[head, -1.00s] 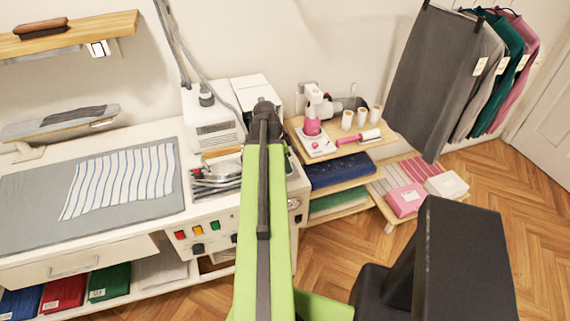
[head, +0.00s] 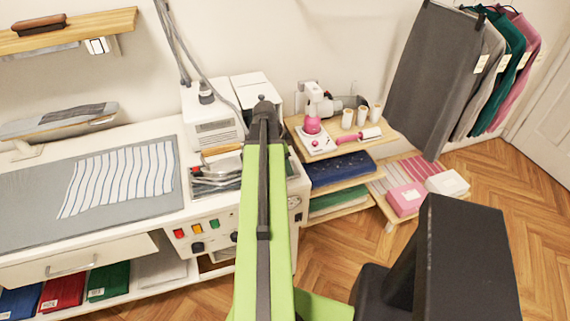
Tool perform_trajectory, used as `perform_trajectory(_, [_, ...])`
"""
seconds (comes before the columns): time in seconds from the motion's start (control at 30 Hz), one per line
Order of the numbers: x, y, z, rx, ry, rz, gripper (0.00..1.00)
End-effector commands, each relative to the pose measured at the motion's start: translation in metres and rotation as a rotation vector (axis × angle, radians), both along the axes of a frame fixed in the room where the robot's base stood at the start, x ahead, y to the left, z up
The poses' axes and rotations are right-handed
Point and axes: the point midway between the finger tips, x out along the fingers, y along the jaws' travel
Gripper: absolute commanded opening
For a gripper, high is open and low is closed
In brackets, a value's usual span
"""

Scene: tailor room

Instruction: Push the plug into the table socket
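My green and black arm reaches away over the right end of the white ironing table (head: 100,247). Its dark far end stands in front of the white machine. My gripper's fingers do not show, so I cannot see whether they hold anything. No plug can be made out. A round fitting, possibly the table socket (head: 295,202), sits at the right end of the table's front panel, right beside my arm. It is small and partly unclear.
Coloured buttons (head: 197,229) line the front panel. An iron (head: 214,172) and striped cloth (head: 118,180) lie on the table. A white machine (head: 214,118) stands behind. A wooden shelf unit (head: 338,148) stands right of my arm. Wooden floor (head: 545,200) is clear at the right.

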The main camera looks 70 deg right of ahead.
Motion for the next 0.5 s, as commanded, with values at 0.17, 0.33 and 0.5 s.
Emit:
perform_trajectory(0.17, [0.001, 0.001, 0.008, 0.000, 0.000, 0.000, 0.61])
perform_trajectory(0.33, [0.005, 0.005, 0.034, 0.000, 0.000, 0.001, 0.61])
perform_trajectory(0.5, [0.012, 0.011, 0.071, 0.000, 0.000, 0.001, 0.61])
